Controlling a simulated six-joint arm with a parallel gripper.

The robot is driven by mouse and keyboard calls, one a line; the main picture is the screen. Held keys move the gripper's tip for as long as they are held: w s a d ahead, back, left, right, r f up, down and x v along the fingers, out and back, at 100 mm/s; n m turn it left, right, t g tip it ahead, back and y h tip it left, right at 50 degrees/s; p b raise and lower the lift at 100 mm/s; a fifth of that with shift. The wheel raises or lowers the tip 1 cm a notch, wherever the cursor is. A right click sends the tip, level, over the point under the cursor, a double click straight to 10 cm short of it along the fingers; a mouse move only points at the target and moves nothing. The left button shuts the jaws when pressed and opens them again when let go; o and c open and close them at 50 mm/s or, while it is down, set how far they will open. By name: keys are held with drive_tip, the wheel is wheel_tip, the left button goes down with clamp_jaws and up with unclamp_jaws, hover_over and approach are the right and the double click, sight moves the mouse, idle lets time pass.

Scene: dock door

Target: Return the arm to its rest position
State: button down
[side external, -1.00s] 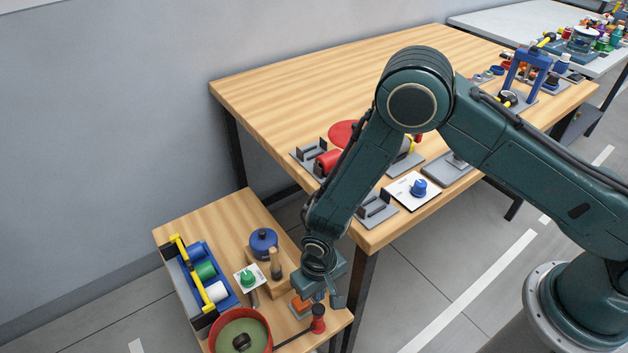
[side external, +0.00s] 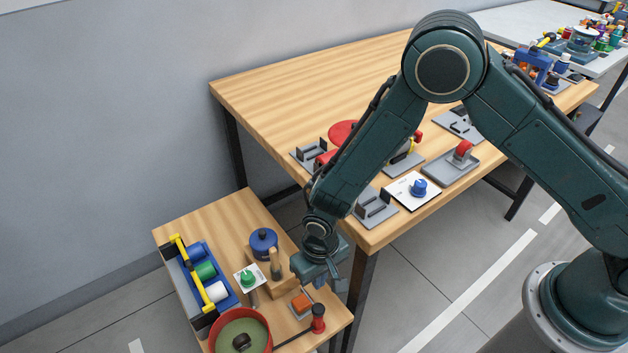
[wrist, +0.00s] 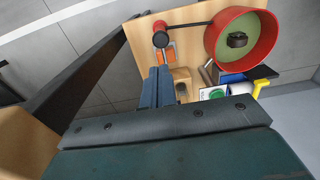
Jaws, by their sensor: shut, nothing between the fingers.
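My gripper (side external: 320,280) hangs above the right side of the low wooden table (side external: 190,228), pointing down. It is shut with nothing in it. In the wrist view its closed fingers (wrist: 158,85) reach toward an orange block on a grey plate (wrist: 171,53); in the side view this orange block (side external: 301,303) sits just below the gripper, apart from it. A red-topped post (side external: 318,318) stands beside the block. My arm arches over the corner of the taller wooden table and hides part of it.
The red round bin (side external: 268,330) with a green inside stands at the low table's front. A blue rack (side external: 190,285) with coloured rolls, a blue pot (side external: 263,242) and a green knob (side external: 247,279) are nearby. The taller table (side external: 300,90) holds several fixtures, including a blue knob (side external: 419,187).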

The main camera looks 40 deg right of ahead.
drive_tip(key=d+r+t, duration=0.1)
drive_tip(key=d+r, duration=0.3)
drive_tip(key=r, duration=0.5)
drive_tip(key=d+r+t, duration=0.1)
drive_tip(key=d+r, duration=0.4)
drive_tip(key=r, duration=0.4)
drive_tip(key=d+r, duration=0.4)
drive_tip(key=r, duration=0.5)
drive_tip(key=s+d+r+t, duration=0.1)
drive_tip(key=s+d+r, duration=0.4)
drive_tip(key=s, duration=0.4)
drive_tip(key=s+d+r+t, duration=0.2)
drive_tip(key=s+d+r, duration=0.4)
drive_tip(key=s, duration=0.3)
drive_tip(key=shift+s+d, duration=0.2)
drive_tip(key=shift+d, duration=0.05)
